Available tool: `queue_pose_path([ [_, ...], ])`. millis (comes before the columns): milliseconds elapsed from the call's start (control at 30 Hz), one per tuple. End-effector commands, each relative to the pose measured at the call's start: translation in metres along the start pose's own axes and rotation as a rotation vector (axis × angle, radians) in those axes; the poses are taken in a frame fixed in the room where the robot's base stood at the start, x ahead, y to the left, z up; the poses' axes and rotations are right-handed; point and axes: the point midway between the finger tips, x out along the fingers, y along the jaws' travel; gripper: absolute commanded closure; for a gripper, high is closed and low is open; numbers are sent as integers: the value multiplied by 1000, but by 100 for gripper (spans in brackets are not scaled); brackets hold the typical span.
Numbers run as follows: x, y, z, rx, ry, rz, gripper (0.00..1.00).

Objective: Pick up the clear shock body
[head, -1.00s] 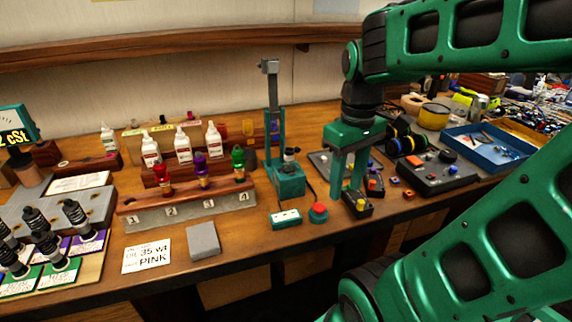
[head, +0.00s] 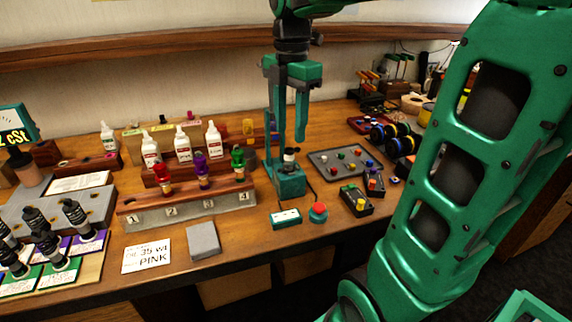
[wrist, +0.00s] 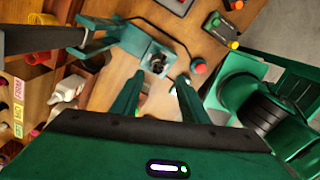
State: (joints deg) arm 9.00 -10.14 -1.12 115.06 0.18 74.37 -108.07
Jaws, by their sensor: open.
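A small piece with a white band and dark parts (head: 290,157) stands upright in the green stand's base (head: 288,182); it may be the clear shock body, but it is too small to be sure. In the wrist view, a dark round top (wrist: 158,64) shows on that base, just beyond my fingertips. My gripper (head: 291,138) points down above the stand, open and empty, beside its tall post. In the wrist view, my gripper's fingers (wrist: 160,82) are spread apart. Red (head: 163,180), purple (head: 201,171) and green (head: 238,164) capped pieces stand in the numbered rack (head: 190,203).
The stand's arm and post (wrist: 95,38) rise close to my left finger in the wrist view. A red button (head: 318,211) and a small display box (head: 285,218) lie in front. A grey tray (head: 335,160) is to the right. White bottles (head: 183,147) stand behind the rack.

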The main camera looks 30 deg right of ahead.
Motion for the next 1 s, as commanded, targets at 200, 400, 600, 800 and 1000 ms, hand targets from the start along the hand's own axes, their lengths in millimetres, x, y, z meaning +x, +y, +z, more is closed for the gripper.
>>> queue_pose_path([
  [200, 32, 0, 0, 3, 1, -3, 59],
  [400, 43, 0, 0, 4, 0, -1, 59],
  [600, 70, 6, 2, 5, 1, -4, 59],
  [800, 89, 6, 3, 5, 0, -1, 59],
  [1000, 92, 6, 3, 5, 0, 0, 59],
])
